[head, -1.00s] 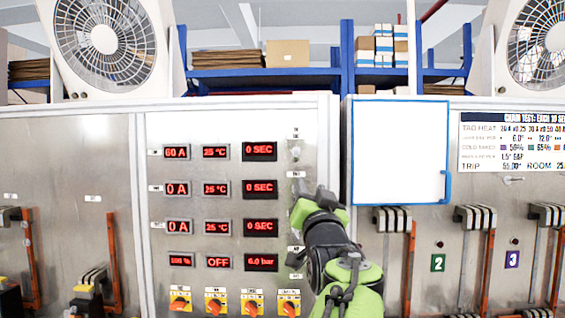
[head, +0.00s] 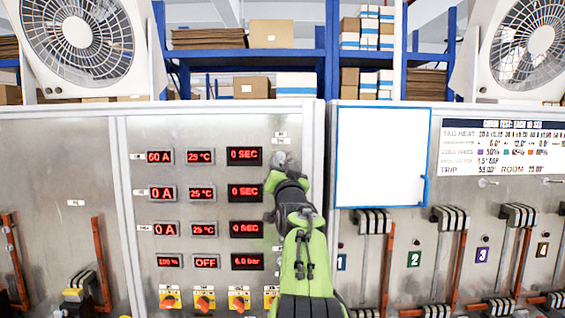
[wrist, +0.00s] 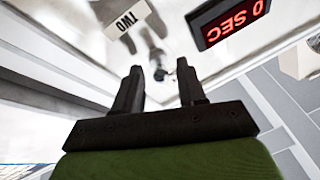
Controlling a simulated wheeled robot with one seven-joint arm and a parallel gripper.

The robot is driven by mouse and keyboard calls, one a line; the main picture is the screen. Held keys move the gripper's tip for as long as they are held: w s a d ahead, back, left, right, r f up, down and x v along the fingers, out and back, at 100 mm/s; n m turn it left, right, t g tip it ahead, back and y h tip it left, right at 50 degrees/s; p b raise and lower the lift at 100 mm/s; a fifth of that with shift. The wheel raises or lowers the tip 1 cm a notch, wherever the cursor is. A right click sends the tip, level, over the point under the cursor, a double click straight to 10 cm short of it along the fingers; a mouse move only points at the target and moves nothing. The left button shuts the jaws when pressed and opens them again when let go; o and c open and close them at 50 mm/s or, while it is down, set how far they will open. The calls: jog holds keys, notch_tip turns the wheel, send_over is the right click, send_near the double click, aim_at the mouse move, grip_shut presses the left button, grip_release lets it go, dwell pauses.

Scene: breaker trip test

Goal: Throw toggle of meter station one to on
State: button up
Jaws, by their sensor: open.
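The toggle (wrist: 157,58) of meter station one is a small metal lever on the panel, lying between and beyond my gripper's fingertips in the wrist view. A label reading TWO (wrist: 126,20) appears upside down near it. My gripper (wrist: 160,72) is open, its two dark fingers apart with nothing clamped between them. In the head view my gripper (head: 281,163) is at the right of the top meter row and hides the toggle. Whether a finger touches the lever, and which way it is thrown, I cannot tell.
The top row's 0 SEC display (head: 244,156) is left of my gripper. Other red displays sit below, with orange rotary switches (head: 205,300) at the bottom. A white board (head: 382,157) is mounted to the right, above several levers with numbered tags.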

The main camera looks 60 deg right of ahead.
jog(key=shift+c, duration=0.2)
jog(key=shift+f, duration=0.1)
grip_shut()
jog(key=y+p, duration=0.1)
jog(key=r+g+y+p, duration=0.1)
jog(key=p, duration=0.1)
jog(key=shift+a+r, duration=0.2)
jog(key=shift+r, duration=0.05)
jog(key=shift+r+m+g+y, duration=0.3)
jog(key=shift+r+g+y, duration=0.05)
jog(key=shift+g+y, duration=0.4)
jog(key=shift+r+g+y, duration=0.25)
jog(key=shift+r+y, duration=0.05)
jog(key=shift+y, duration=0.25)
jog(key=shift+o, duration=0.2)
grip_release()
jog(key=shift+s, duration=0.1)
